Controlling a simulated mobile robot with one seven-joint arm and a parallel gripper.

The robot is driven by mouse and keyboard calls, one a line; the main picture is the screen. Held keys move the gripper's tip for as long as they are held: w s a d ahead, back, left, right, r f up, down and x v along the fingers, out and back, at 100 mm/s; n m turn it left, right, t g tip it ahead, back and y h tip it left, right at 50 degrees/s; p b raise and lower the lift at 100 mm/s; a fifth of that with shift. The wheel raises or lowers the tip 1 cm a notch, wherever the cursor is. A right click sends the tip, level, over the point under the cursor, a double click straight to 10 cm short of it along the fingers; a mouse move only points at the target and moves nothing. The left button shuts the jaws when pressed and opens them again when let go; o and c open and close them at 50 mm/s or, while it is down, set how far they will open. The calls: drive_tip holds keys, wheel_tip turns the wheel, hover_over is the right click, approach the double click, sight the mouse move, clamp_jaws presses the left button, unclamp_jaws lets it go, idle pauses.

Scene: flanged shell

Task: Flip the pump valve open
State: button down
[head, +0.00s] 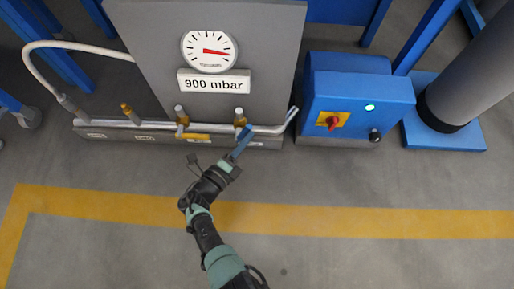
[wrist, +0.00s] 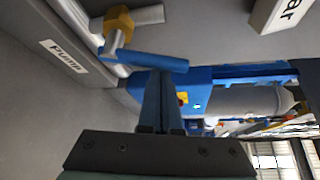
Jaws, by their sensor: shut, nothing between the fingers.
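The pump valve (wrist: 118,22) has a yellow-brown body on the grey pipe, beside a "Pump" label (wrist: 63,56) in the wrist view. Its blue lever handle (wrist: 150,60) sticks out from the pipe, seemingly crosswise to it. In the head view this valve (head: 240,118) is the rightmost on the pipe. My gripper (head: 238,151) is at the lever in the head view. In the wrist view its fingers (wrist: 160,76) are together, with the tips right at the lever; I cannot tell whether they touch it. Nothing is held between them.
The pipe (head: 150,125) carries several valves; one has a yellow lever (head: 195,136) lying along it. A gauge (head: 209,51) above a "900 mbar" sign (head: 214,83) is on the grey panel. A blue box (head: 358,105) with a red switch stands right. Floor in front is clear.

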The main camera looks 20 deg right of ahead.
drive_tip(key=shift+w+a+r+n, duration=0.15)
drive_tip(key=shift+a, duration=0.25)
drive_tip(key=shift+w+a+r+n, duration=0.1)
drive_tip(key=shift+a+n, duration=0.05)
drive_tip(key=shift+a, duration=0.4)
